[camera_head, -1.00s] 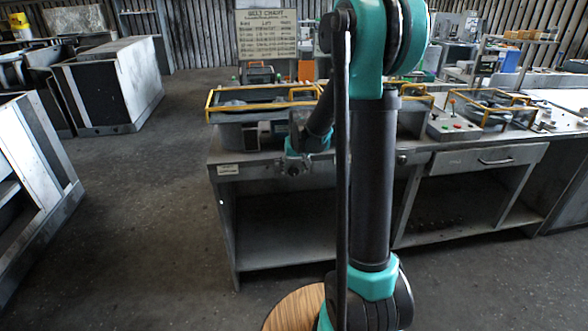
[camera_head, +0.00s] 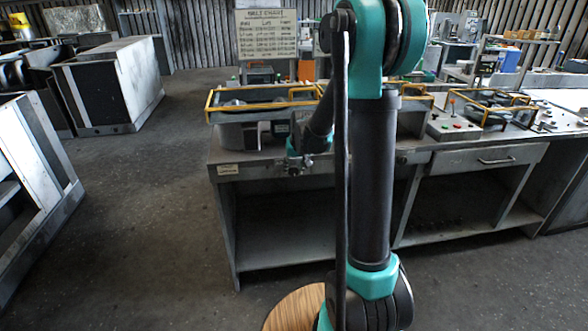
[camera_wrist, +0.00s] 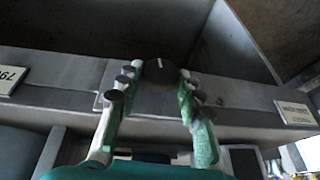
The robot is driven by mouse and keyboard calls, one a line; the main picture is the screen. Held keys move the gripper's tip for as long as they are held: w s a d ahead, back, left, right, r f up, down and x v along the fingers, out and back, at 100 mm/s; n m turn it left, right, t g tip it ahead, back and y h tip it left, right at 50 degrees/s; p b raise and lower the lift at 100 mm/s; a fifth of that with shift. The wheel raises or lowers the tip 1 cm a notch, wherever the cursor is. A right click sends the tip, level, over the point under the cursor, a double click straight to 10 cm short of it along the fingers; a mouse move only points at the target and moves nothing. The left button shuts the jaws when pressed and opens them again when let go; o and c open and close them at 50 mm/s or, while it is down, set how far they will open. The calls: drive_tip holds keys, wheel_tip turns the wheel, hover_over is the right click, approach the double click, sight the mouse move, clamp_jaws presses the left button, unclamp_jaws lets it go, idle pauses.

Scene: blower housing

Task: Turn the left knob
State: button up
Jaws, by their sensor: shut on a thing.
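The left knob (camera_wrist: 160,72) is a dark round dial with a short white mark, on the grey front rail of the bench, in the wrist view. The mark points toward the top of that picture. My gripper (camera_wrist: 160,76) has its two green-and-grey fingers closed on either side of the knob. In the head view my gripper (camera_head: 297,165) is at the bench's front rail and hides the left knob. Another dark knob (camera_head: 402,158) sits farther right on the same rail, beyond my arm.
The grey bench (camera_head: 225,160) carries yellow-framed trays (camera_head: 232,105) and a control box with buttons (camera_head: 452,127). A drawer (camera_head: 487,160) is at the right. White labels (camera_wrist: 295,112) are on the rail. A belt chart (camera_head: 266,35) stands behind.

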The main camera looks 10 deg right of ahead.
drive_tip(key=y, duration=0.1)
drive_tip(key=d+y, duration=0.1)
drive_tip(key=y, duration=0.1)
drive_tip(key=shift+f+m+y, duration=0.1)
drive_tip(key=shift+m+y, duration=0.2)
drive_tip(key=shift+m, duration=0.1)
drive_tip(key=shift+d+f+m+y, duration=0.1)
drive_tip(key=shift+m+y, duration=0.2)
drive_tip(key=shift+y, duration=1.2)
drive_tip(key=o, duration=1.2)
drive_tip(key=shift+c, duration=0.2)
drive_tip(key=v, duration=1.2)
